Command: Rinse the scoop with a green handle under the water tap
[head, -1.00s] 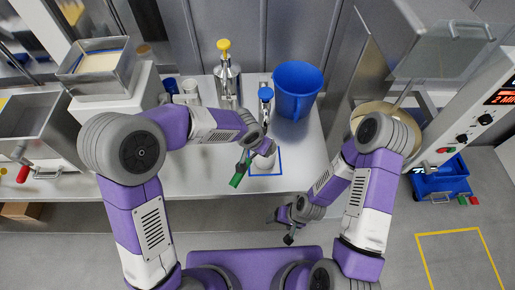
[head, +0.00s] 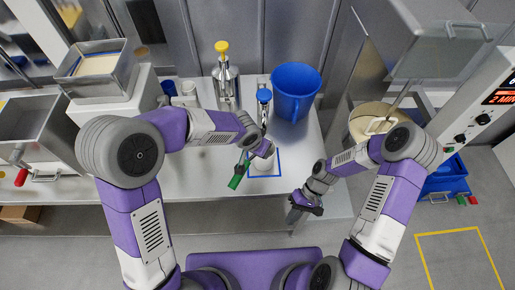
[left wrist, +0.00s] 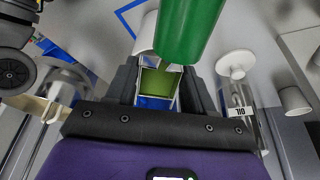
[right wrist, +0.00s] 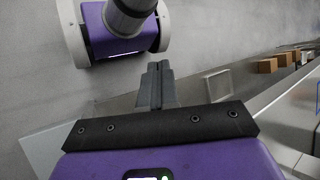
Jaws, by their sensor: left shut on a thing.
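The scoop's green handle (head: 235,181) sticks out toward the table's front edge from my left gripper (head: 251,160), which is shut on the scoop. In the left wrist view the green handle (left wrist: 188,30) is large and close, just beyond the fingers. The scoop's pale head (head: 263,163) is partly hidden by the gripper. It is over the blue square outline (head: 282,166). A tap with a blue top (head: 264,95) stands just behind it; I cannot tell whether water runs. My right gripper (head: 296,214) is empty in front of the table, and its fingers (right wrist: 155,85) are together.
A blue jug (head: 294,88) stands right of the tap. A bowl (head: 372,118) is at the right. The table front between the arms is clear.

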